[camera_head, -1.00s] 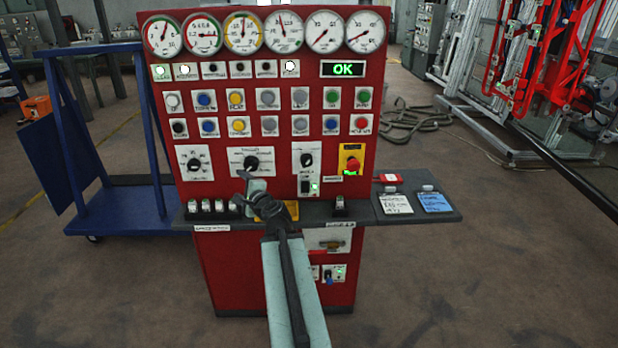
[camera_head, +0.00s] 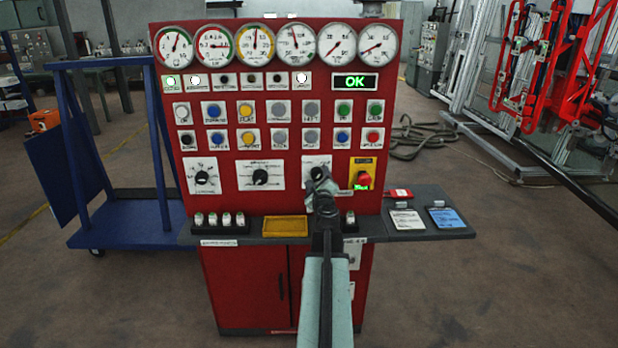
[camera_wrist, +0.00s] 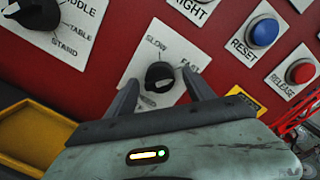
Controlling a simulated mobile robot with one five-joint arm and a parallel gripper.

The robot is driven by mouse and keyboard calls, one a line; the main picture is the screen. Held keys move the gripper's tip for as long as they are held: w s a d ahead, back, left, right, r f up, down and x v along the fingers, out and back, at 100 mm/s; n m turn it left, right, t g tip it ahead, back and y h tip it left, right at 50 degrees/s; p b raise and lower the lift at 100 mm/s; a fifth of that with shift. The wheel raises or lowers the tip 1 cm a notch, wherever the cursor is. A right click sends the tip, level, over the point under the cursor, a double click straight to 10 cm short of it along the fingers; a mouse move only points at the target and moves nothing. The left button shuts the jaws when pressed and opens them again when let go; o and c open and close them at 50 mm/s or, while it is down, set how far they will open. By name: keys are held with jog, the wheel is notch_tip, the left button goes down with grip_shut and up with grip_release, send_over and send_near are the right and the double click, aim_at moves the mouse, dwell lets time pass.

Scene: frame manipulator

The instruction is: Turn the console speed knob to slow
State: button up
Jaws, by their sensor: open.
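The speed knob (camera_wrist: 160,75) is black, on a white plate marked SLOW at upper left and FAST at upper right in the wrist view. I cannot clearly tell which mark it points to. In the head view the same knob (camera_head: 318,172) is the right one of three on the red console (camera_head: 230,277), partly hidden by my arm. My gripper (camera_wrist: 159,80) is open, with one finger on each side of the knob in the picture; contact is not clear. It also shows in the head view (camera_head: 322,189), in front of the knob's plate.
A red emergency button (camera_head: 364,178) on a yellow plate sits just right of the knob. The middle knob (camera_head: 260,176) is to the left. A shelf with small switches (camera_head: 220,219), a yellow tray (camera_head: 285,227) and cards (camera_head: 446,217) juts out below.

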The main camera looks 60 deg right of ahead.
jog(key=shift+w+d, duration=0.15)
jog(key=shift+d, duration=0.1)
jog(key=shift+w+a, duration=0.1)
jog(key=c, duration=1.3)
jog(key=shift+c, duration=0.2)
jog(key=shift+n, duration=0.3)
jog(key=n, duration=0.2)
jog(key=shift+n, duration=0.4)
jog(key=n+p, duration=0.1)
jog(key=n, duration=0.2)
jog(key=shift+n+g, duration=0.3)
jog(key=n, duration=0.6)
jog(key=shift+a+n+g, duration=0.1)
jog(key=shift+n+g, duration=0.2)
